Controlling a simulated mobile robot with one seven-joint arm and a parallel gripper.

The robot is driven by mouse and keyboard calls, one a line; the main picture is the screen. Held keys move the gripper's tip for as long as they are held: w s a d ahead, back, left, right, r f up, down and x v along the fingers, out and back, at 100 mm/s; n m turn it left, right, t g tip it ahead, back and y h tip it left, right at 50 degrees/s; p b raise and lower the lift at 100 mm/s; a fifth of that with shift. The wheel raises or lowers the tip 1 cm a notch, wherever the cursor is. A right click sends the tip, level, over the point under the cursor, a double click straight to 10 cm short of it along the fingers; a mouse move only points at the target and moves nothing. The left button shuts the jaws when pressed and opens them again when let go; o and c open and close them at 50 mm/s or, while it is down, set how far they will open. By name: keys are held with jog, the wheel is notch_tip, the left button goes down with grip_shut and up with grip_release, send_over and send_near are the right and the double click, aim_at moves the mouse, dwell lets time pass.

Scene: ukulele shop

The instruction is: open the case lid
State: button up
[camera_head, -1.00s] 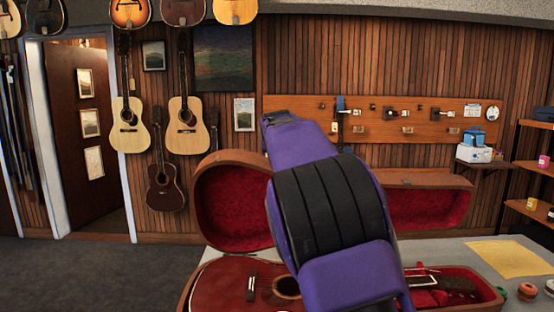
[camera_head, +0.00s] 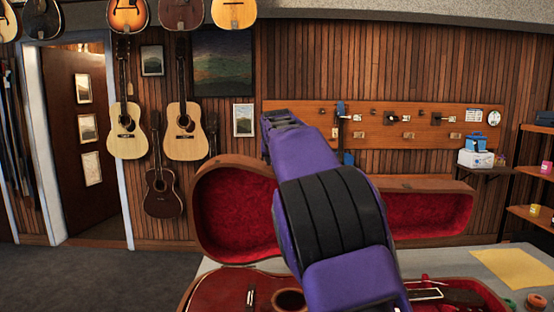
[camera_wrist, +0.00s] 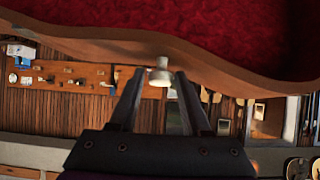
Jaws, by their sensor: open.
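The case (camera_head: 486,291) lies on the table with a red instrument (camera_head: 222,291) inside. Its brown lid (camera_head: 468,184), lined in red plush, stands raised behind it. My purple arm covers the middle of the lid and case, and hides my gripper in the head view. In the wrist view my gripper (camera_wrist: 157,77) is open, its two dark fingers pointing at the lid's rim (camera_wrist: 110,45). A small pale knob (camera_wrist: 160,72) shows between the fingertips at the rim. I cannot tell whether the fingers touch it.
A yellow sheet (camera_head: 512,267) and small round items (camera_head: 536,301) lie on the table at the right. A wall board (camera_head: 455,122) with small fittings is behind the lid. Guitars (camera_head: 186,130) hang on the wall at the left. Open floor (camera_head: 90,280) lies left of the table.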

jog(key=shift+s+r, duration=0.25)
jog(key=shift+r, duration=0.15)
jog(key=b+v, duration=0.2)
jog(key=v, duration=1.5)
jog(key=shift+b, duration=0.35)
jog(key=shift+f, duration=0.1)
